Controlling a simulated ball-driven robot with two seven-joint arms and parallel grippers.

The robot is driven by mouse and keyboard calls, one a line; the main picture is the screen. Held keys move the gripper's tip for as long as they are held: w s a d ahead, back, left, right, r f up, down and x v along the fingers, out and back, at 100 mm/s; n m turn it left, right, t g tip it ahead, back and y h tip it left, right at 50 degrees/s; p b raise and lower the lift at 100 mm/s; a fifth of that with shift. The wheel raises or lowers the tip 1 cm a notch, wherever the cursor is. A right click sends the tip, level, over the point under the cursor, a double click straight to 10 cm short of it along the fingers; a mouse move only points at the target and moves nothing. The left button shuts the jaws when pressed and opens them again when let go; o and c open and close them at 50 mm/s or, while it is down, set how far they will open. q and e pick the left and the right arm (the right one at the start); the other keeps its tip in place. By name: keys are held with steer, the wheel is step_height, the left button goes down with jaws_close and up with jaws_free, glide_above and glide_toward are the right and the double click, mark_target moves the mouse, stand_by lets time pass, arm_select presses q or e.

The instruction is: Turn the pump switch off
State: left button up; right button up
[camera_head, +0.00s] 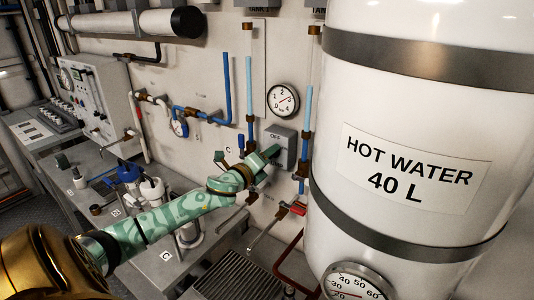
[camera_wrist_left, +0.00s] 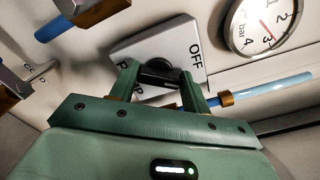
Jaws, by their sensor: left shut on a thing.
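The pump switch is a grey box (camera_head: 286,144) on the back wall, below a round gauge. In the left wrist view the box (camera_wrist_left: 185,38) fills the upper middle, with OFF printed on its right part and partly hidden lettering on its left. My left gripper (camera_head: 268,154) reaches the box from the left. In the left wrist view its green fingers (camera_wrist_left: 159,80) stand on both sides of the black knob (camera_wrist_left: 160,70), shut on it. The fingers hide the knob's ends, so I cannot tell which mark it points at. My right gripper is not in view.
A large white hot water tank (camera_head: 415,110) stands close on the right. Blue pipes (camera_head: 249,90) run up the wall beside the switch, and the gauge (camera_head: 283,100) sits above it. A red-handled valve (camera_head: 296,208) is below. A grey bench (camera_head: 190,250) with several fittings lies left.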

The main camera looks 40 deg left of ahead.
arm_select(q)
steer(key=shift+f+n+p, duration=0.15)
steer(key=shift+n+p, duration=1.55)
steer(key=shift+n, duration=1.7)
steer(key=o, duration=1)
steer(key=shift+a, duration=0.1)
steer(key=shift+s, duration=0.1)
steer(key=s+d, duration=0.1)
steer(key=s, duration=1.5)
steer(key=shift+d, duration=0.4)
steer(key=shift+s+f, duration=0.1)
